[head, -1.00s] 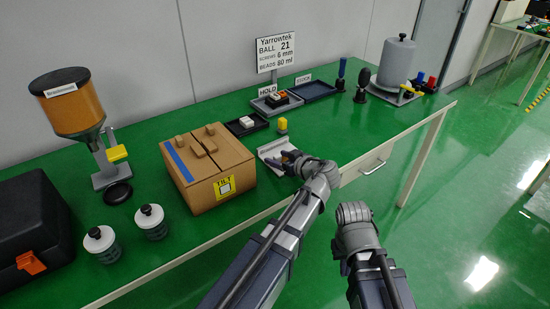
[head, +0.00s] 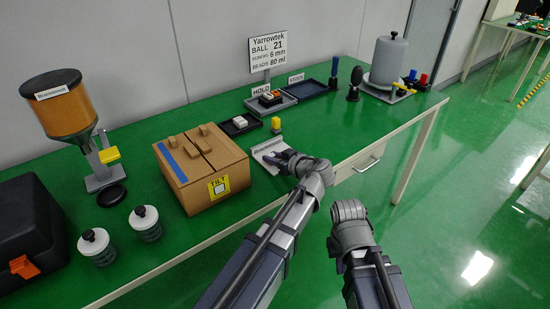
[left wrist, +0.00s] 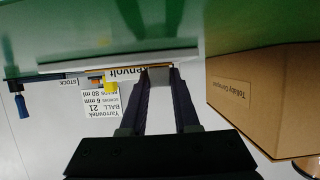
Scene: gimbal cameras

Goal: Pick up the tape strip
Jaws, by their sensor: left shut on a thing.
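My left gripper (head: 280,160) reaches over a white lettered plate (head: 264,148) on the green table. In the left wrist view its two dark fingers (left wrist: 161,80) are closed on a small grey piece (left wrist: 160,74). I take this piece for the tape strip, but it is too small to be sure. The plate's lettering (left wrist: 127,73) shows beside the fingertips. The piece is hidden by the fingers in the head view. A blue stripe (head: 169,160) also lies on the top of the cardboard box. My right arm's wrist shows off the table's front edge, with its jaws hidden.
The cardboard box (head: 205,182) stands left of my left gripper. A yellow block (head: 276,124) and a black tray (head: 232,131) stand behind the plate. More trays, a sign (head: 268,52) and a grey canister (head: 388,60) are farther back. The front right tabletop is clear.

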